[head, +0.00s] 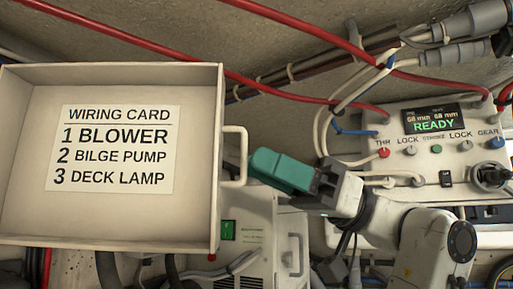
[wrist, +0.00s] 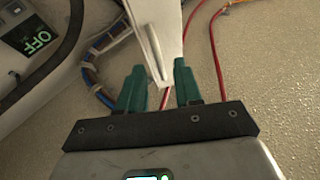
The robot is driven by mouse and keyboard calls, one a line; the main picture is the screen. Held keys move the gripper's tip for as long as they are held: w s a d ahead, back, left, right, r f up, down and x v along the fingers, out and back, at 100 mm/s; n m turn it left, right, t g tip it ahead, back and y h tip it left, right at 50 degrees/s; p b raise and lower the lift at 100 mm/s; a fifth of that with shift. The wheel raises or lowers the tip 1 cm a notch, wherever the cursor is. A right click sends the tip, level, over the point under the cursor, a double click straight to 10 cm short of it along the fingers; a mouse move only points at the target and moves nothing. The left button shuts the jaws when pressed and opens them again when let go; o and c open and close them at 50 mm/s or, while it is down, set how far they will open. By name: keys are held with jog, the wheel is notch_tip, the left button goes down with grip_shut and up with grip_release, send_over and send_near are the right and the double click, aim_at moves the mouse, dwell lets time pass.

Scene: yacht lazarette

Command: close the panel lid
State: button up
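The panel lid (head: 205,150) stands open at the left of the head view. Its inner face, with a wiring card (head: 115,148), is turned toward me. A pale bar handle (head: 242,157) sticks out from its right edge. In the wrist view the lid (wrist: 168,25) comes in from the top, edge-on, with the handle (wrist: 152,52) on it. My gripper (head: 258,163) is just right of the handle. Its teal fingers (wrist: 159,68) are apart, one on each side of the handle's line, with gaps showing. I cannot tell whether the handle is fully between the fingertips.
A box with a green-lit switch (head: 228,230) sits below the lid. Red hoses (head: 290,95) cross behind.

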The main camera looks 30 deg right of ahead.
jog(key=shift+x, duration=1.05)
grip_shut()
dwell(0.7)
